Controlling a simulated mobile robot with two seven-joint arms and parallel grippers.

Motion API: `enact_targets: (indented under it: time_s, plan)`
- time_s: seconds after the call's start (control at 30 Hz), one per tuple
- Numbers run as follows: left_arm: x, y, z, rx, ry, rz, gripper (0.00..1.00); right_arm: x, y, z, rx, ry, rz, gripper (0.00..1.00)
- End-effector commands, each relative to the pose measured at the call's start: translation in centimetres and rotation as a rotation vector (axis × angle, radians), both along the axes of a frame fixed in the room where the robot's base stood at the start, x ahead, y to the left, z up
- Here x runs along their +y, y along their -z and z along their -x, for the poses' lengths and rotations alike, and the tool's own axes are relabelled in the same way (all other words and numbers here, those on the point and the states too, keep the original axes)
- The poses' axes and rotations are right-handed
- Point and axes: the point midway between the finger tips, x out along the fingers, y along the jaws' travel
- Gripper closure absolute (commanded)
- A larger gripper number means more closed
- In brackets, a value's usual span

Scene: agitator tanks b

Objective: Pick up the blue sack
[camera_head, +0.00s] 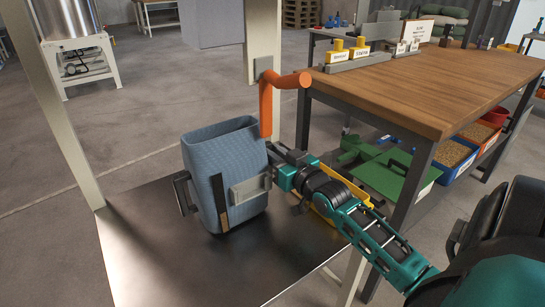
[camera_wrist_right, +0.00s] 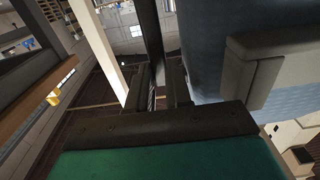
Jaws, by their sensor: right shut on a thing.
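The blue sack (camera_head: 225,180) is an open-topped, upright bag with dark side handles and a grey plate on its front. It is at the metal tabletop (camera_head: 150,270); I cannot tell whether its base touches the metal. My right gripper (camera_head: 275,172) is at the sack's right side, shut on its dark side handle. In the right wrist view, the fingers (camera_wrist_right: 160,88) close around a dark upright strip, and the blue sack (camera_wrist_right: 205,45) fills the right. The fingertips are partly hidden in the head view. My left gripper is not in view.
An orange bent pipe (camera_head: 266,105) stands close behind the sack's right edge, by a pale post (camera_head: 262,45). A wooden workbench (camera_head: 430,85) is at the right, with bins (camera_head: 455,155) below. A pale post (camera_head: 50,110) is at the left. Open floor lies behind.

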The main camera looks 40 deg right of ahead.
Motion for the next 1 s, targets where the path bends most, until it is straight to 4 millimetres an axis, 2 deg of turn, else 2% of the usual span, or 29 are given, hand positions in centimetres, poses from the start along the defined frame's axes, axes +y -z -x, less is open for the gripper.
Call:
enact_targets:
  time_s: [0.03, 0.1, 0.43, 0.77, 1.0]
  plan:
    - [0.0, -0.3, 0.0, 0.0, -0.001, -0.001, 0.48, 0.0, -1.2, -0.1, -0.018, -0.001, -0.005, 1.0]
    - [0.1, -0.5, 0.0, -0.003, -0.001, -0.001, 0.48, 0.0, -1.8, -0.1, -0.019, -0.001, -0.005, 1.0]
    - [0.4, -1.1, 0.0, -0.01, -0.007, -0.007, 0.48, 0.0, -3.6, -0.1, -0.018, -0.001, -0.005, 1.0]
    - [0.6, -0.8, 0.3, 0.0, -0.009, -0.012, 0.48, 0.3, -3.2, 2.4, -0.014, -0.001, -0.007, 1.0]
    - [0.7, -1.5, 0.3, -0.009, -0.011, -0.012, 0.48, 0.6, -3.2, 5.3, -0.013, -0.001, -0.007, 1.0]
